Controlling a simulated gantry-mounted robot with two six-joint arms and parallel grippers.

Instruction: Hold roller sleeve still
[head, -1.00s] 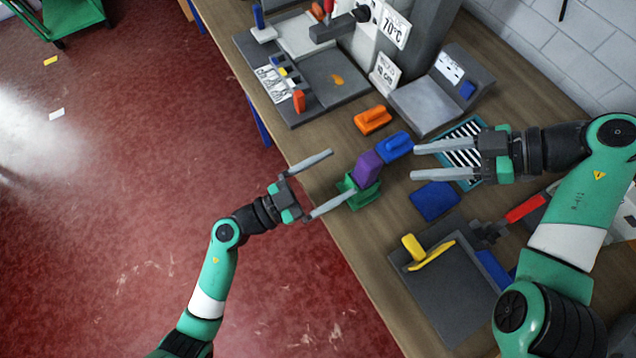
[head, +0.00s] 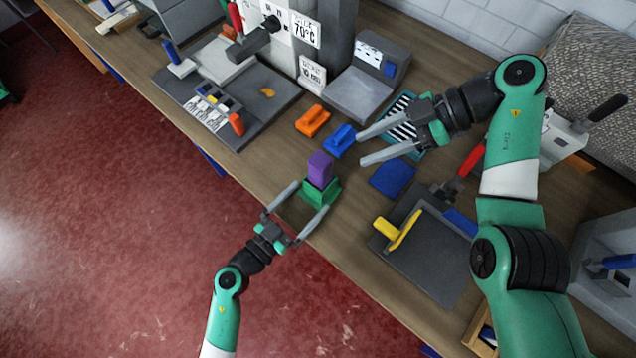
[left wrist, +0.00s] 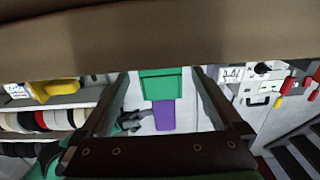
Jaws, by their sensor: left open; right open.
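A purple block (head: 320,168) stands upright in a green holder (head: 322,194) near the front edge of the workbench. I cannot tell for sure that this is the roller sleeve. My left gripper (head: 312,196) is open, with its fingertips on either side of the green holder; contact is not clear. In the left wrist view the green holder (left wrist: 160,86) and purple block (left wrist: 164,116) show between the spread fingers. My right gripper (head: 362,150) is open and empty, its fingertips just right of a blue block with a handle (head: 340,140).
An orange handled block (head: 313,121) lies behind. A flat blue pad (head: 393,179) and a dark plate with a yellow handle (head: 425,255) lie to the right. A striped tray (head: 402,127) is under the right gripper. A press with a 70°C sign (head: 305,29) stands behind.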

